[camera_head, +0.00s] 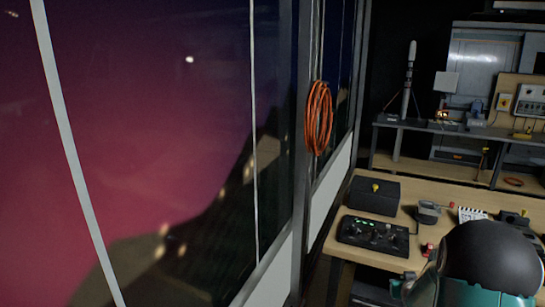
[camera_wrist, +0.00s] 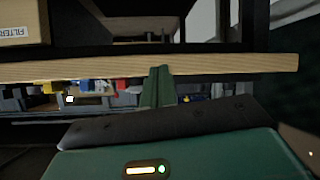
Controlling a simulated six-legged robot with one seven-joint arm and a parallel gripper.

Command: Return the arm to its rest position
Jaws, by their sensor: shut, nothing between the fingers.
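My gripper (camera_wrist: 159,72) shows in the wrist view as two dark green fingers pressed together, with nothing between them. The fingers overlap the front edge of a wooden shelf board (camera_wrist: 70,68) in the picture; I cannot tell whether they touch it. A rounded dark and teal part of my own arm (camera_head: 490,262) fills the lower right corner of the head view. My gripper's fingers are not visible in the head view.
A wooden workbench (camera_head: 440,192) holds a black box (camera_head: 375,195), a control panel (camera_head: 372,234) and small tools. An orange cable coil (camera_head: 318,118) hangs by the large window. In the wrist view, a cardboard box (camera_wrist: 22,22) sits on the shelf and clutter lies below it.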

